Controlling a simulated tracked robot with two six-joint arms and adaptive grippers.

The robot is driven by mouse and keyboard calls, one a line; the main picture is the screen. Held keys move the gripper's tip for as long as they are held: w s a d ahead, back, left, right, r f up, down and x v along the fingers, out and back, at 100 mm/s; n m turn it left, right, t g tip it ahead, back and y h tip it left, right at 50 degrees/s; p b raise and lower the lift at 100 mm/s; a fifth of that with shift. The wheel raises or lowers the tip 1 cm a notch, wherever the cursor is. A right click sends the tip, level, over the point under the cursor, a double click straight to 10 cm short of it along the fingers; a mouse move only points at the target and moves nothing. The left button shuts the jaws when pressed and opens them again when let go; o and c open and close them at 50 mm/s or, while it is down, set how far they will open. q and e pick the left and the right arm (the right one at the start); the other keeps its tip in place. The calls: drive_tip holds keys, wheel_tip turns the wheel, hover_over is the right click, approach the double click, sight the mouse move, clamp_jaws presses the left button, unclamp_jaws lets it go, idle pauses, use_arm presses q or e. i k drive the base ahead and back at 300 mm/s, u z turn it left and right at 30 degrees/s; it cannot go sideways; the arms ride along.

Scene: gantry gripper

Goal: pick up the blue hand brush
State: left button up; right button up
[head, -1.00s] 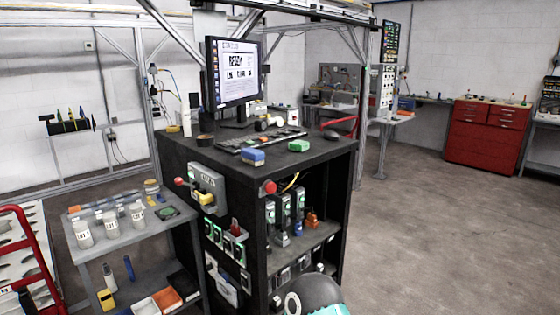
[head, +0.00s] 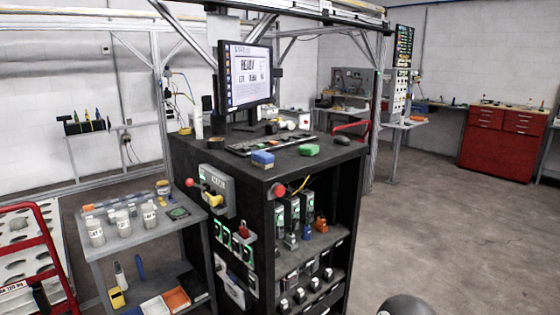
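A slim blue thing (head: 140,268) stands or leans on the lower shelf of the grey cart at the left, beside a white bottle. A small blue block (head: 262,159) lies on top of the black cabinet, in front of the keyboard. I cannot tell which is the hand brush. Neither of my grippers is in view. Only a dark rounded part of my own arm shows at the bottom edge, right of the cabinet, far from both blue things.
The grey cart (head: 203,222) carries several white cups on top and orange and white bins below. The black cabinet (head: 182,165) holds a monitor (head: 245,75) and a green block (head: 309,150). A red rail frame is at far left. Open floor (head: 465,235) lies at right.

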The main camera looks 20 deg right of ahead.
sight(261, 159)
drive_tip(key=i, duration=1)
drive_tip(key=z, duration=0.05)
